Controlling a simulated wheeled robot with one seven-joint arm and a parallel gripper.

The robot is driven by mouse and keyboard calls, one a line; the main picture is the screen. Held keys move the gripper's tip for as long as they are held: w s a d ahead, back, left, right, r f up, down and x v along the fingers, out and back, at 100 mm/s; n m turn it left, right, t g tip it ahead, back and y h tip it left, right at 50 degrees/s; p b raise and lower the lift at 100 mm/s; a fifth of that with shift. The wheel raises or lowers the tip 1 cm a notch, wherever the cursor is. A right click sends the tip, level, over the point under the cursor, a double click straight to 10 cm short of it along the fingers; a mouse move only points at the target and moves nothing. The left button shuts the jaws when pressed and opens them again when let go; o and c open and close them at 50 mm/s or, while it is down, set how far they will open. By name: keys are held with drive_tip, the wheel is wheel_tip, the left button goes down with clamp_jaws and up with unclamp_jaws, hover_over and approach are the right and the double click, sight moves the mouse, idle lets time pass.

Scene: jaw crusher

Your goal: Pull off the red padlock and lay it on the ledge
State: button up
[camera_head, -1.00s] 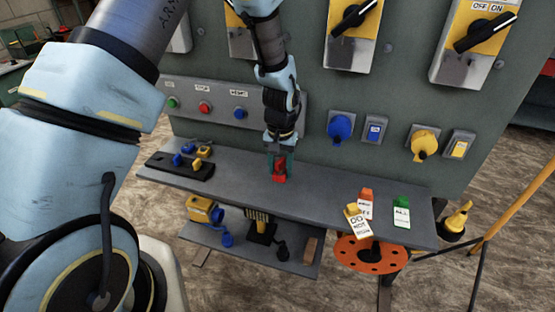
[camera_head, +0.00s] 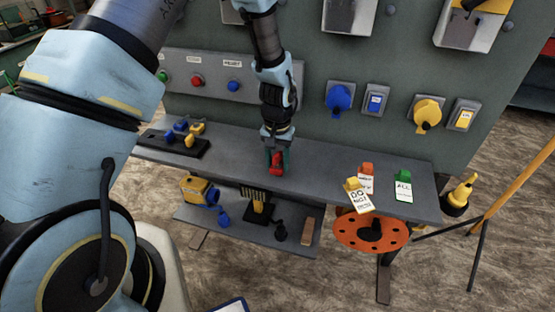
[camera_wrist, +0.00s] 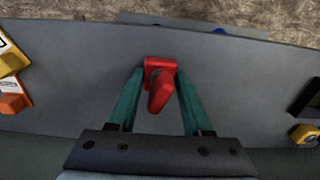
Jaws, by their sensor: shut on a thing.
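The red padlock (camera_head: 277,162) is between the green fingers of my gripper (camera_head: 276,158), which is shut on it. In the wrist view the red padlock (camera_wrist: 160,84) sits between the two fingertips of my gripper (camera_wrist: 158,80), with the grey ledge (camera_wrist: 85,75) behind it. The ledge (camera_head: 325,172) runs along the front of the panel in the head view. The padlock is over the ledge's middle, at or very close to its surface; I cannot tell whether it touches.
A black rack (camera_head: 160,145) with blue and yellow padlocks lies at the ledge's left. Yellow, orange and green tags (camera_head: 403,187) lie at its right. A lower shelf (camera_head: 240,232) holds several tools. The ledge is clear either side of my gripper.

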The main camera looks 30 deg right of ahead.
drive_tip(key=shift+f+b, duration=0.3)
drive_tip(key=shift+f, duration=0.25)
idle(0.4)
drive_tip(key=o, duration=1.1)
drive_tip(key=shift+o, duration=0.2)
drive_tip(key=shift+r, duration=0.1)
wheel_tip(320, 180, up, 11)
drive_tip(key=shift+f+b, duration=0.1)
drive_tip(key=shift+b, duration=1)
drive_tip(key=w+a+r+n, duration=0.2)
drive_tip(key=a+r, duration=0.1)
drive_tip(key=a, duration=0.5)
drive_tip(key=w+a+r+n, duration=0.1)
drive_tip(key=w+a+r, duration=0.15)
drive_tip(key=a, duration=0.55)
drive_tip(key=s+a+r+n, duration=0.1)
drive_tip(key=s+a+n, duration=0.1)
drive_tip(key=a, duration=0.6)
drive_tip(key=s+a+r+n+t, duration=0.1)
drive_tip(key=s+a+r+n, duration=0.1)
drive_tip(key=a, duration=0.7)
drive_tip(key=shift+s+a+t, duration=0.3)
drive_tip(key=shift+s, duration=0.1)
